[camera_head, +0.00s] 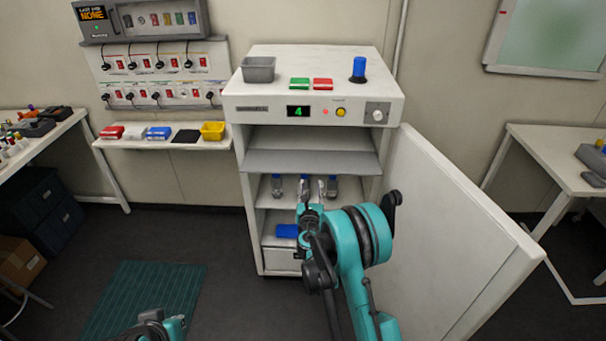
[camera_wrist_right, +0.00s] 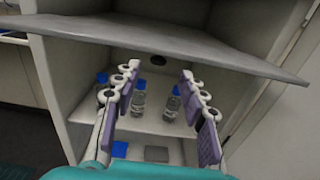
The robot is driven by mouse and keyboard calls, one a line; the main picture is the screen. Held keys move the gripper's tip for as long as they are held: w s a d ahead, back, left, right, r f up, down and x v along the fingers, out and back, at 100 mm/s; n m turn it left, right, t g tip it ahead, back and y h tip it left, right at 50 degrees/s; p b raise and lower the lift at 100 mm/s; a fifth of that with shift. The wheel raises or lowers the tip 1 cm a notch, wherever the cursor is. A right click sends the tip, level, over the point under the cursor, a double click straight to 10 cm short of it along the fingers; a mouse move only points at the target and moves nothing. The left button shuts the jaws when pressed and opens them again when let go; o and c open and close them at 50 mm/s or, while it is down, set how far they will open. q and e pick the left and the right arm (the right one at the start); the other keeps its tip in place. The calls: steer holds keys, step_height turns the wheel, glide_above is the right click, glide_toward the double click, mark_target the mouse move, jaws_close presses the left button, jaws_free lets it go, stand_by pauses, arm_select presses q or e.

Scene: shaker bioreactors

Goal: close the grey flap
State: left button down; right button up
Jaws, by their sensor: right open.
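The grey flap (camera_head: 310,161) is a wide flat panel across the inside of the open white cabinet, below its control panel. In the right wrist view the flap (camera_wrist_right: 170,42) juts outward above the bottle shelf, its front edge crossing the view. My right gripper (camera_head: 317,184) is in front of the bottle shelf, just below the flap's front edge. Its two purple-padded fingers (camera_wrist_right: 167,105) are spread with nothing between them, and they appear clear of the flap. A piece of my left arm shows at the bottom edge of the head view; its fingers cannot be made out.
Several blue-capped bottles (camera_wrist_right: 138,100) stand on the shelf behind my right fingers. The white cabinet door (camera_head: 445,235) hangs wide open on the right, close to my right arm. A blue item (camera_head: 287,231) lies lower in the cabinet. The floor left of the cabinet is mostly free.

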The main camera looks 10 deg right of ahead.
mark_target(311, 175)
steer(key=b+x, duration=0.1)
steer(key=x, duration=0.6)
steer(key=shift+w+f, duration=0.15)
steer(key=shift+w, duration=0.3)
jaws_close()
